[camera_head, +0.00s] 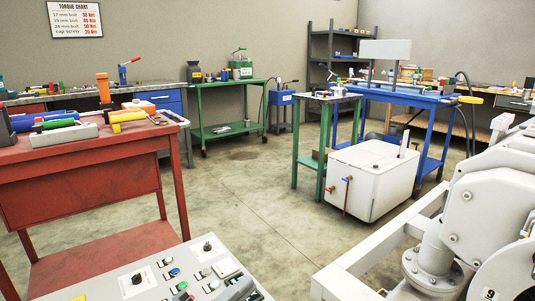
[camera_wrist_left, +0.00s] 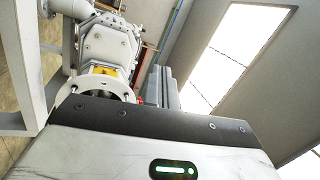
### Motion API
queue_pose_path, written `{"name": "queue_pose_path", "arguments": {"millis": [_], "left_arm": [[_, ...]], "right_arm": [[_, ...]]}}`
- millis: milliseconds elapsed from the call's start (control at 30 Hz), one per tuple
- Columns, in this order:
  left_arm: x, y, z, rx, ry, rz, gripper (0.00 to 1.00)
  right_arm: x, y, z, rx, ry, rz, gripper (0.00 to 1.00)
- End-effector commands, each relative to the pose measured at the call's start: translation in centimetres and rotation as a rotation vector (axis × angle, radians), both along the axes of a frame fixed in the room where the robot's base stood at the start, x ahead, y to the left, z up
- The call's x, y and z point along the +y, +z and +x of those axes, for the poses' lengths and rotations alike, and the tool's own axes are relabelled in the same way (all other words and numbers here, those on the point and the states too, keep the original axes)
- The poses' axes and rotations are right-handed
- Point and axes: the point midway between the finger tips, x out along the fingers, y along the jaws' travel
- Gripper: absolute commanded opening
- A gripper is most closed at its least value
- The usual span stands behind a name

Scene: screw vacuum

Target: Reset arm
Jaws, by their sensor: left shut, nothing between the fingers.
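My left gripper (camera_wrist_left: 162,72) shows in the left wrist view as grey fingers past the dark edge of a pale housing with a lit green indicator. Its fingers are together with nothing between them. A pale grey machine (camera_wrist_left: 105,45) with a round flange is at the upper left of that view. I cannot make out either gripper clearly in the head view. My right gripper is not in view.
A control panel (camera_head: 165,278) with knobs and buttons is at the lower front. A red workbench (camera_head: 75,157) with tools stands at left. A large pale machine (camera_head: 480,205) fills the right. A white tank (camera_head: 372,178) stands mid-right. The middle floor (camera_head: 245,190) is clear.

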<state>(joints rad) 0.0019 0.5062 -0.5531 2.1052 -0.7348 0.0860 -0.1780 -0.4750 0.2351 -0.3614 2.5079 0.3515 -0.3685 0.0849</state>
Motion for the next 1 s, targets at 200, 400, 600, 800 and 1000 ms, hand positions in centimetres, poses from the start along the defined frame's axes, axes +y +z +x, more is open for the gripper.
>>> {"name": "queue_pose_path", "arguments": {"millis": [200, 400, 600, 800, 1000], "left_arm": [[2.3, -6.4, -2.9, 0.671, 0.049, -0.689, 0.00], [2.6, -10.4, -6.1, 1.097, 0.024, -1.072, 0.00], [2.2, -11.0, -8.9, 1.392, -0.016, -1.313, 0.00], [3.1, -8.9, -8.3, 1.382, 0.094, -1.262, 0.00], [4.3, -6.5, -8.2, 1.382, 0.225, -1.203, 0.00]], "right_arm": [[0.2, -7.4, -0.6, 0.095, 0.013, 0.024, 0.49], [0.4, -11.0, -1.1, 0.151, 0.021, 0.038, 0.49], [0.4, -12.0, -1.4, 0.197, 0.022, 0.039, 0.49], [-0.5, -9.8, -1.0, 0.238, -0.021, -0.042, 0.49], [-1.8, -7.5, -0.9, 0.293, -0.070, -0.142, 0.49]]}}
